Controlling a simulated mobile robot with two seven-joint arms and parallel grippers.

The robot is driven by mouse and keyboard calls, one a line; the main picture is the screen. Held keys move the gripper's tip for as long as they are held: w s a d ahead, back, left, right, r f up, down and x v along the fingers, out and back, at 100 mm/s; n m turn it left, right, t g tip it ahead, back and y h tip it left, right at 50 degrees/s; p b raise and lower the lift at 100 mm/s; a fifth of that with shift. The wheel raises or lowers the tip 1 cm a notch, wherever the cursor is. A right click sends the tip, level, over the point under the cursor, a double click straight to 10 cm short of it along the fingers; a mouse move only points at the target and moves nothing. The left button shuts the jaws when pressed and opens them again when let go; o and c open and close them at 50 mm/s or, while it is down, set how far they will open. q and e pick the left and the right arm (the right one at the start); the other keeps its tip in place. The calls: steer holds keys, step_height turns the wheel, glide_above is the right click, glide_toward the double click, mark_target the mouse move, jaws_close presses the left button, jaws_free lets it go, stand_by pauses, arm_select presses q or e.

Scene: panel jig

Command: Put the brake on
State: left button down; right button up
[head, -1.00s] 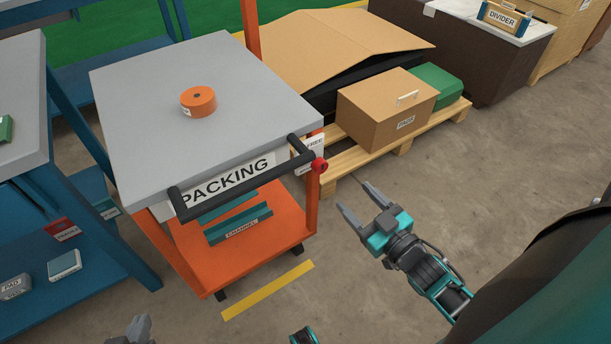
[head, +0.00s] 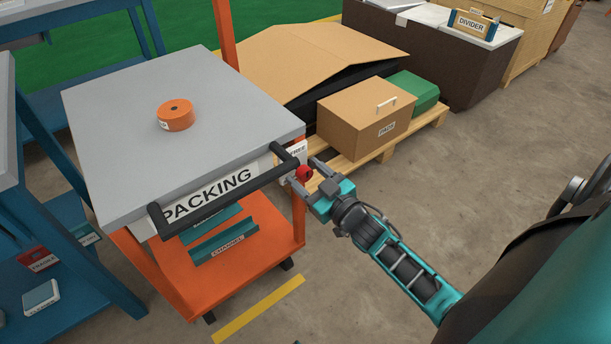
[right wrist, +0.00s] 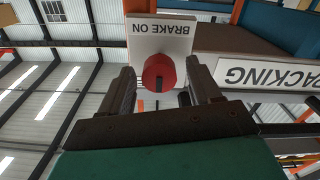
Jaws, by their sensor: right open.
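The packing cart's grey top (head: 210,90) stands left of centre in the head view, with a black push handle (head: 225,188) on its near side. A red knob (head: 304,173) sits at the handle's right end; it also shows in the right wrist view (right wrist: 159,73), with a dark line on its face. My right gripper (head: 305,177) is open, its fingers on either side of the knob; I cannot tell whether they touch it. A white plate (right wrist: 160,38) behind the knob reads BRAKE ON, upside down in the right wrist view. My left gripper is out of view.
An orange tape roll (head: 175,115) lies on the cart top. Teal channels (head: 222,248) lie on its orange lower shelf (head: 185,280). A pallet (head: 400,140) with a cardboard box (head: 350,120) stands behind. Blue shelving is at left. The floor at right is clear.

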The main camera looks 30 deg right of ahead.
steer(key=shift+w, duration=0.45)
steer(key=c, duration=1)
